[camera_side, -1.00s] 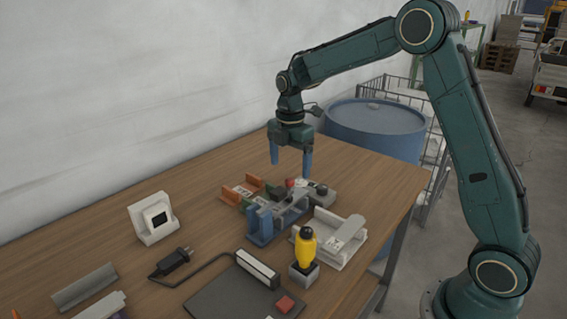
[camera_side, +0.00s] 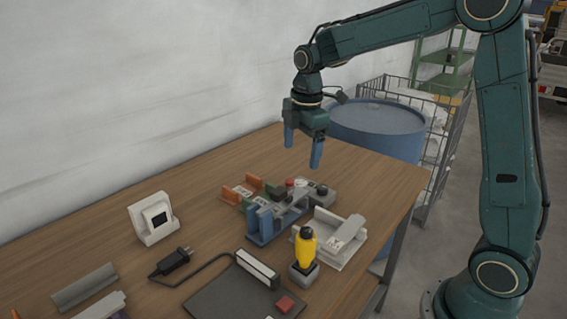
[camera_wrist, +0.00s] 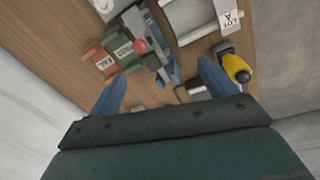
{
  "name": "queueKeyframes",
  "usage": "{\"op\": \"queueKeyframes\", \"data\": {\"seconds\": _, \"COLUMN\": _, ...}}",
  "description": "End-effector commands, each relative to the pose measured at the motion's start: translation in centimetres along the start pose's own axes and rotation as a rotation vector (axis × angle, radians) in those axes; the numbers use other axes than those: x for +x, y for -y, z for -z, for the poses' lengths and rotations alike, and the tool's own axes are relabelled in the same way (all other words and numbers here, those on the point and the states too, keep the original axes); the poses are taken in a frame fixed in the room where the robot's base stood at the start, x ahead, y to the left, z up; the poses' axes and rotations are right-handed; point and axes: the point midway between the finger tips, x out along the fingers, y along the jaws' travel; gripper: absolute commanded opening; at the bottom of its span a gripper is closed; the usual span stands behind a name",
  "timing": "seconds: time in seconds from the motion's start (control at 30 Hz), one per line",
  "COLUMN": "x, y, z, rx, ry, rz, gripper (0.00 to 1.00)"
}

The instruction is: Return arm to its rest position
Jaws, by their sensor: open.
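My gripper (camera_side: 303,152) hangs above the far part of the wooden table in the side view, with its two blue fingers apart and nothing between them. It is clear of the objects below it. In the wrist view, my gripper (camera_wrist: 160,90) also shows with its blue fingers spread wide, over the table and its objects. My green arm reaches in from the right, its upper part running out of the top of the side view.
The table (camera_side: 110,224) holds a blue stand (camera_side: 266,226), orange and green holders (camera_side: 250,189), a white tray (camera_side: 342,240), a yellow-topped item (camera_side: 305,248), a white framed device (camera_side: 153,218) and a black plug (camera_side: 171,262). A blue drum (camera_side: 378,131) stands behind it.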

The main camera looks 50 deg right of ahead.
Motion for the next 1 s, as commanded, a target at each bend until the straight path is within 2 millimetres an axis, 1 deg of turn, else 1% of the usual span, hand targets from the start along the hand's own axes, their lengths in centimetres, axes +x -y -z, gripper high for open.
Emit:
{"op": "queueKeyframes", "data": {"seconds": 0.03, "x": -1.1, "y": 1.0, "z": 0.1, "rx": 0.042, "ry": -0.004, "rz": -0.018, "gripper": 0.84}}
{"op": "queueKeyframes", "data": {"seconds": 0.2, "x": -3.7, "y": 4.0, "z": 0.1, "rx": 0.207, "ry": -0.023, "rz": -0.068, "gripper": 0.84}}
{"op": "queueKeyframes", "data": {"seconds": 0.5, "x": -7.0, "y": 9.9, "z": -0.2, "rx": 0.495, "ry": -0.078, "rz": -0.144, "gripper": 0.84}}
{"op": "queueKeyframes", "data": {"seconds": 0.73, "x": -8.4, "y": 14.5, "z": -0.6, "rx": 0.714, "ry": -0.138, "rz": -0.191, "gripper": 0.84}}
{"op": "queueKeyframes", "data": {"seconds": 1.0, "x": -8.7, "y": 19.8, "z": -1.4, "rx": 0.970, "ry": -0.228, "rz": -0.231, "gripper": 0.84}}
